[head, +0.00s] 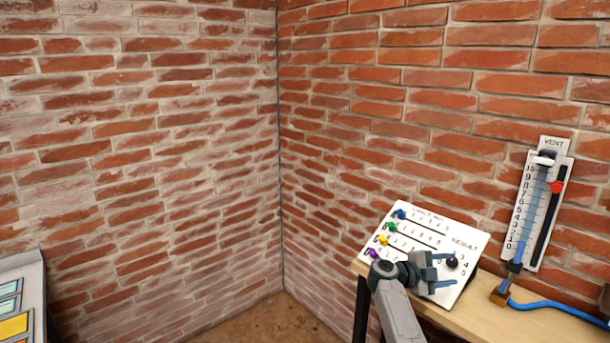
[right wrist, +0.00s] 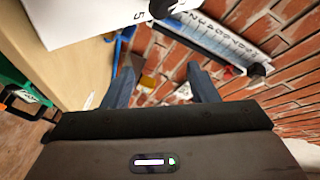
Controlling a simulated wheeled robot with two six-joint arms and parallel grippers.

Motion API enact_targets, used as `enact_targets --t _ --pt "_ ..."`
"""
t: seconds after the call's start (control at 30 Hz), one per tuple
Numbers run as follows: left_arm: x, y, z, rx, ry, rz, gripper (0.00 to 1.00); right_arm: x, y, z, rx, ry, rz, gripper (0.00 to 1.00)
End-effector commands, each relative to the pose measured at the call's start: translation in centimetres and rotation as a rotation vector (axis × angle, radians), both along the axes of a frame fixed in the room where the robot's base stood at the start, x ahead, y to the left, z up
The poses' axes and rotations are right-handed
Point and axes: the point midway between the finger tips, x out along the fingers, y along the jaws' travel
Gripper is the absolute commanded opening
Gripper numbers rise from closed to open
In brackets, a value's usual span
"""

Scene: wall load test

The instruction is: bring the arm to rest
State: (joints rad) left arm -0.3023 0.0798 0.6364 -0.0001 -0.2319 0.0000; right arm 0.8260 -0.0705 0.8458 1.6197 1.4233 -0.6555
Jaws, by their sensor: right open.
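My right gripper (head: 447,271) is in front of the lower right part of a white panel (head: 455,225) with coloured knobs. Its two blue-grey fingers point right and stand apart with nothing between them. The fingers also show apart in the right wrist view (right wrist: 161,82), with the brick wall and part of the blue hose (right wrist: 116,55) beyond them. The arm hides part of the panel's lower edge. I cannot tell whether the gripper touches the panel. My left gripper is not in view.
The panel, with a black knob (head: 451,262) by "RESULT", stands on a wooden table (head: 520,315) against brick walls. A "VENT" gauge (head: 530,210) with a red marker (head: 557,187) hangs at right. A grey board (head: 30,268) with coloured cards is at far left.

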Motion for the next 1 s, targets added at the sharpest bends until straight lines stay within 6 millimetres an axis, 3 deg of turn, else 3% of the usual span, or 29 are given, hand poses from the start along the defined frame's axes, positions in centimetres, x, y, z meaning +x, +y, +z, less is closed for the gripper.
enact_targets --t 0.1,0.23,0.47,0.67,0.77,0.9,1.0 --pt "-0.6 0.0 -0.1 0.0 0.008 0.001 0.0 0.2 -0.2 -0.3 -0.134 -0.071 0.189 0.53" --pt "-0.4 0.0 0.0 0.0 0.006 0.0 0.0 -0.1 1.3 0.2 -0.298 -0.121 0.446 0.53" --pt "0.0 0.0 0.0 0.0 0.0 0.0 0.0 -3.5 7.4 -1.1 -0.535 -0.058 0.918 0.53" --pt "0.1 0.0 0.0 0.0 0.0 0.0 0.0 -9.5 13.3 -5.2 -0.654 0.157 1.308 0.53" --pt "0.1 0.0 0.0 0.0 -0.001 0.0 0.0 -13.7 15.5 -8.2 -0.672 0.318 1.481 0.53" --pt "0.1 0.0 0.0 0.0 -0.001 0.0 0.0 -20.8 17.2 -12.6 -0.645 0.595 1.677 0.53" --pt "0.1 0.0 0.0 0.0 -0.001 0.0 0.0 -26.6 17.3 -15.3 -0.585 0.82 1.775 0.53"
